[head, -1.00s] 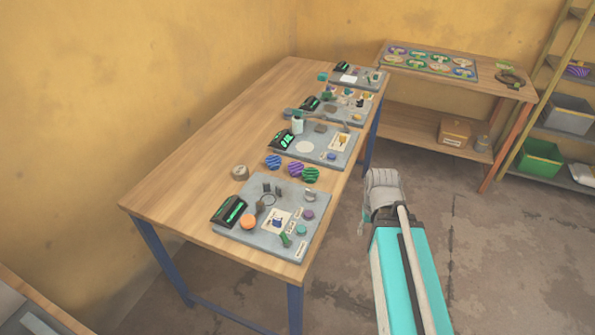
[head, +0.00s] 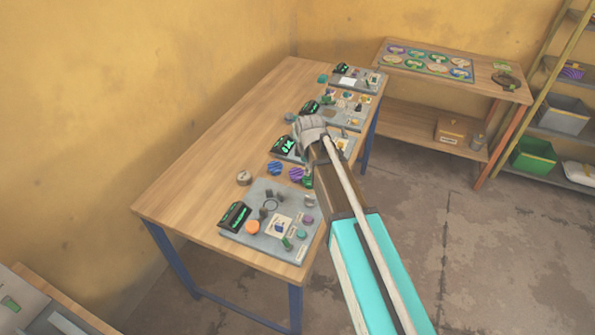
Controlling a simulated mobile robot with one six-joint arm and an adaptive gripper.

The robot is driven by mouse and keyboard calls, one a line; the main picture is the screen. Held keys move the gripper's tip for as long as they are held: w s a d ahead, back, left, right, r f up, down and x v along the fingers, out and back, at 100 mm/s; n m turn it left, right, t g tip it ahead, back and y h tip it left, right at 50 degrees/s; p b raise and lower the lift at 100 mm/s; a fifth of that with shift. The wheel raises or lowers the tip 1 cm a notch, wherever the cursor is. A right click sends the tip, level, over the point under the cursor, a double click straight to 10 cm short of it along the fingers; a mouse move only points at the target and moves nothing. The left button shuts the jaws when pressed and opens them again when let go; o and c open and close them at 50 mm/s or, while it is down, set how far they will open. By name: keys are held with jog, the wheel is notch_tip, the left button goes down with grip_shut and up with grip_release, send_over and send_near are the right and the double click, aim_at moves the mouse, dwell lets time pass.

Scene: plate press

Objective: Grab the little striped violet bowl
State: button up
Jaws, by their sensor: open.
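A small round violet striped piece (head: 296,174), which looks like the little bowl, sits on the wooden table (head: 200,170) between a blue striped one (head: 274,168) and a green one (head: 308,182). The green one is partly hidden by my arm. Another violet striped item (head: 572,72) lies on the shelf rack at the far right. My gripper (head: 304,148) is over the table's right side, behind and above the violet piece in the picture. It is open and seems apart from the piece; its fingertips are hard to make out.
A grey panel (head: 262,240) with small parts stands in front of the striped pieces, and more panels stand behind. A round brownish item (head: 244,178) is left of them. The table's left side is clear. A second table (head: 430,90) holds a tray of rings.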

jog(key=w+a+n, duration=0.1)
jog(key=w+a+r+n, duration=0.1)
jog(key=a, duration=0.1)
jog(key=shift+r+p, duration=0.2)
jog(key=shift+p, duration=0.1)
jog(key=shift+w+f, duration=0.1)
jog(key=shift+f, duration=0.05)
jog(key=b, duration=0.8)
send_over(298, 179)
jog(key=s, duration=0.1)
jog(key=x, duration=0.2)
jog(key=s+x, duration=0.1)
jog(key=x, duration=0.5)
jog(key=shift+s+d+f, duration=0.15)
jog(key=shift+s+d, duration=0.1)
jog(key=shift+s, duration=0.1)
jog(key=shift+f+b, duration=0.15)
jog(key=shift+b, duration=0.2)
jog(key=shift+b+x, duration=2.35)
jog(key=shift+x, duration=0.1)
jog(key=shift+w+a, duration=0.15)
grip_shut()
